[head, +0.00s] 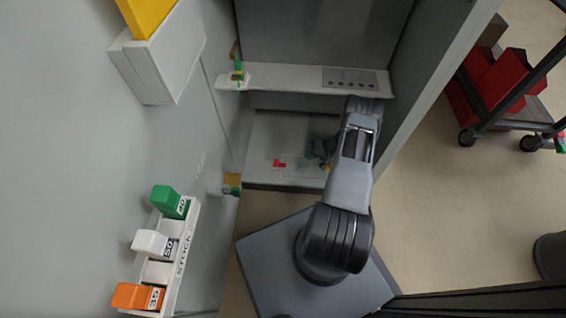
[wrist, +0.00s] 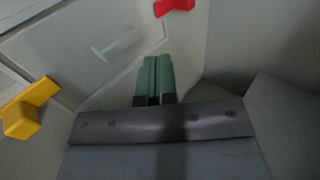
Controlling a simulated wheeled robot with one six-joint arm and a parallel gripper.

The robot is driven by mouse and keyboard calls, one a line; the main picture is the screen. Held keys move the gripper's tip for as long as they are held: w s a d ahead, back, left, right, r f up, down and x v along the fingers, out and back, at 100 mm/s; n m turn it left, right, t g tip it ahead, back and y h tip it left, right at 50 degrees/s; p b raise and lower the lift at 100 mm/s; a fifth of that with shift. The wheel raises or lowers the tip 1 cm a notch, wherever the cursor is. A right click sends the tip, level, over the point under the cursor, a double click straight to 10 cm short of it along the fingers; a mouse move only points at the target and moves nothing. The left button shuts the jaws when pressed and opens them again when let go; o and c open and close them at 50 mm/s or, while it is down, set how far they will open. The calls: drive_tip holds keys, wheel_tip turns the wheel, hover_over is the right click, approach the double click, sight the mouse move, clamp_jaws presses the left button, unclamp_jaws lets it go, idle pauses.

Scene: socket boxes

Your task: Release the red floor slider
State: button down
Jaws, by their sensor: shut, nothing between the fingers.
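The red floor slider (head: 279,163) is a small red piece on the pale floor of the cabinet's lower bay, left of my gripper in the head view. In the wrist view a red piece (wrist: 174,7) shows at the top edge, partly cut off, beyond the fingertips. My gripper (wrist: 155,62) has its two green fingers together with nothing between them. It is apart from the red piece in the picture. In the head view my gripper (head: 322,152) is small and dark, partly hidden by my arm.
A yellow block (wrist: 25,110) and a pale raised bar (wrist: 116,44) lie left of my fingers. A shelf (head: 300,74) crosses above the bay. The stock rack (head: 178,255) holds green, white and orange blocks at left. A cart (head: 508,120) stands outside at right.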

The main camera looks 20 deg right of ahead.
idle(0.3)
drive_tip(key=b, duration=0.4)
approach(284, 165)
drive_tip(key=x, duration=0.4)
drive_tip(key=shift+f, duration=0.35)
drive_tip(key=a, duration=0.1)
drive_tip(key=w+a, duration=0.1)
drive_tip(key=shift+w+a+f, duration=0.1)
drive_tip(key=shift+w+a, duration=0.15)
drive_tip(key=shift+a, duration=0.05)
drive_tip(key=shift+w+a+b, duration=0.35)
drive_tip(key=shift+a, duration=0.2)
drive_tip(key=shift+a, duration=0.1)
